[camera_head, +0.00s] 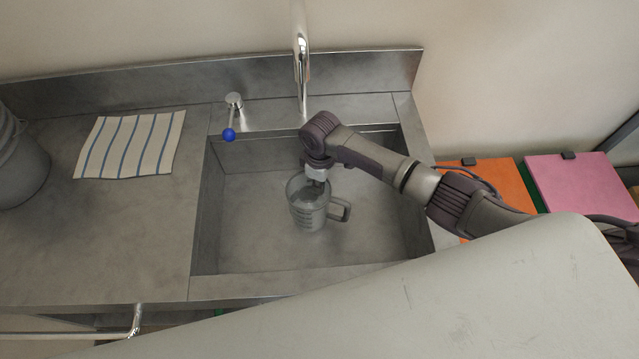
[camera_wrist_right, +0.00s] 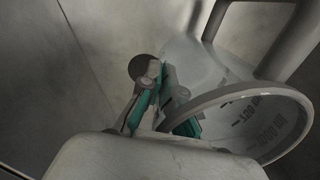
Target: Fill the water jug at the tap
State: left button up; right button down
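The clear water jug (camera_head: 308,216) with dark measuring marks is in the sink, upright, its handle to the right. My right gripper (camera_head: 316,180) reaches down to its rim from above. In the right wrist view, the gripper's teal-padded fingers (camera_wrist_right: 162,95) close on the wall of the jug (camera_wrist_right: 240,105), one finger inside and one outside. The chrome tap (camera_head: 302,75) stands behind the sink, and a lever with a blue knob (camera_head: 229,134) is to its left. I see no water stream. I cannot tell whether the jug touches the sink floor. My left gripper is out of view.
The steel sink (camera_head: 260,245) has walls around the jug and free room on both sides. A striped cloth (camera_head: 130,145) lies on the left counter, with a grey bucket (camera_head: 20,165) at the far left. Orange (camera_head: 500,185) and pink (camera_head: 582,185) boxes stand at the right.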

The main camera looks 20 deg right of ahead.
dwell(0.4)
jog(key=c, duration=1.2)
grip_release()
jog(key=shift+c, duration=0.2)
